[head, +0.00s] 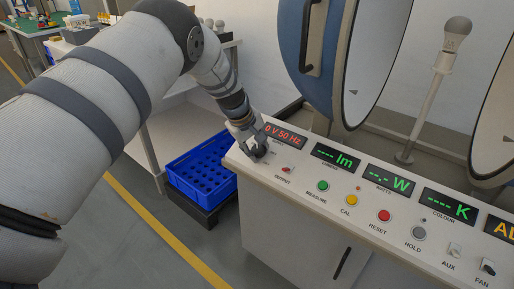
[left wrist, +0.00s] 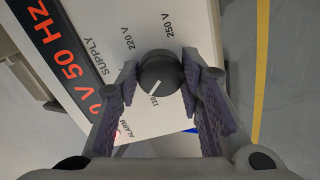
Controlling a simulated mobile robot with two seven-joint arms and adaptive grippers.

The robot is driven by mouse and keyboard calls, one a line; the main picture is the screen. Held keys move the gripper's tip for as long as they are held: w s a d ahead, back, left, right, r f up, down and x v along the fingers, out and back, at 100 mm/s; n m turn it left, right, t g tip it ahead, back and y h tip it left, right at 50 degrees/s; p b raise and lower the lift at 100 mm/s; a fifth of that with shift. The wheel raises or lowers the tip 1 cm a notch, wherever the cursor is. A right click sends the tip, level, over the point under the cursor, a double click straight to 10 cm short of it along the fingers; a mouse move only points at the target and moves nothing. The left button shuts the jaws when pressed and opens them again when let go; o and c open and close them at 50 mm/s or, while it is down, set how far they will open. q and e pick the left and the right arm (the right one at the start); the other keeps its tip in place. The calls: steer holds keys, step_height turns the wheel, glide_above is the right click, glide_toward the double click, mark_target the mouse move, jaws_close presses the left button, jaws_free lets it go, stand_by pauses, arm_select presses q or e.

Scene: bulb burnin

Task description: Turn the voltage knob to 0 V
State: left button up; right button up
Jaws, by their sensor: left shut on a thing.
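The voltage knob (left wrist: 160,73) is a round dark knob with a white pointer line in the left wrist view. The pointer points toward the partly hidden 110 label; 220 V and 250 V labels stand farther round. My left gripper (left wrist: 163,85) has its pads on both sides of the knob and is shut on it. In the head view the left gripper (head: 257,152) is at the left end of the console and hides the knob. The red supply display (head: 285,136) shows "0 V 50 Hz", its left part covered. My right gripper is not in view.
The white console (head: 300,220) carries an output switch (head: 286,169), several coloured buttons and green displays to the right. A blue crate (head: 203,165) stands low at its left. An open blue sphere (head: 330,60) and a bulb on a post (head: 430,95) stand behind.

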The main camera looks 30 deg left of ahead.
arm_select(q)
steer(key=n, duration=0.4)
steer(key=shift+n, duration=0.3)
steer(key=n, duration=0.3)
steer(key=shift+n, duration=0.3)
steer(key=n, duration=0.4)
steer(key=shift+h, duration=0.3)
steer(key=shift+n+t, duration=0.3)
steer(key=shift+n, duration=1.7)
steer(key=o, duration=1.2)
steer(key=shift+c, duration=0.2)
